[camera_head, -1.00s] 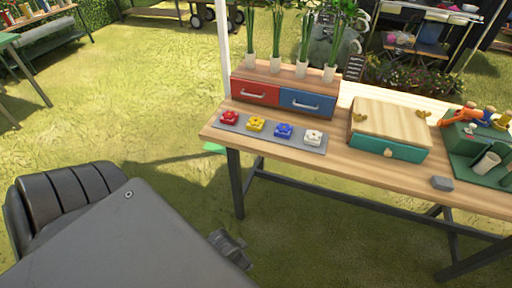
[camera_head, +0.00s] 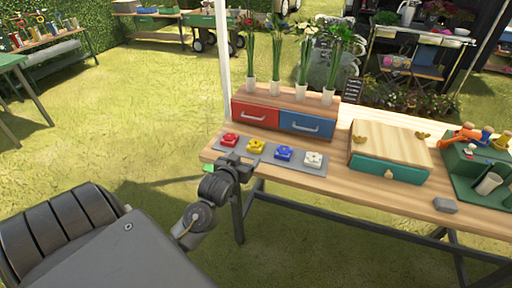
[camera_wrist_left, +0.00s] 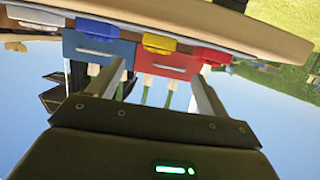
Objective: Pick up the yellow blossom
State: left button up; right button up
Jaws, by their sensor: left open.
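The yellow blossom (camera_head: 256,146) lies on a grey strip (camera_head: 313,170) at the table's front left, between a red blossom (camera_head: 230,140) and a blue blossom (camera_head: 283,153). A white blossom (camera_head: 313,159) is at the strip's right end. My left gripper (camera_head: 237,160) is at the table's front edge, in front of the red and yellow blossoms. In the left wrist view, which is upside down, the left gripper (camera_wrist_left: 162,82) is open and empty, and the yellow blossom (camera_wrist_left: 160,43) shows between and beyond its fingers. My right gripper is out of view.
Behind the strip stand a red drawer (camera_head: 256,115) and a blue drawer (camera_head: 306,125), with several flower-filled vases above. A wooden box with a teal drawer (camera_head: 388,170) and a green tool stand (camera_head: 475,172) are to the right. A grey block (camera_head: 445,205) lies near the front edge.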

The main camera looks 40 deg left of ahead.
aim_at(255, 146)
pick_arm(q)
jog(key=x, duration=0.5)
jog(key=shift+w, duration=0.25)
jog(key=x, duration=0.3)
jog(key=shift+w+f+p, duration=0.15)
jog(key=shift+w+p, duration=0.25)
jog(key=shift+w+a+f, duration=0.2)
jog(key=shift+w, duration=0.25)
jog(key=shift+c, duration=0.9)
jog(key=c, duration=0.9)
jog(key=shift+r, duration=0.3)
notch_tip(255, 146, up, 2)
jog(key=shift+r, duration=0.1)
jog(key=w+a+r, duration=0.1)
jog(key=a+r, duration=0.2)
jog(key=a, duration=0.1)
jog(key=w+a+r, duration=0.1)
jog(key=a+r, duration=0.2)
jog(key=a, duration=0.2)
jog(key=w+a+r, duration=0.1)
jog(key=a+r, duration=0.3)
jog(key=shift+a+r+b, duration=0.1)
jog(key=shift+a+b, duration=0.1)
jog(key=shift+b, duration=0.15)
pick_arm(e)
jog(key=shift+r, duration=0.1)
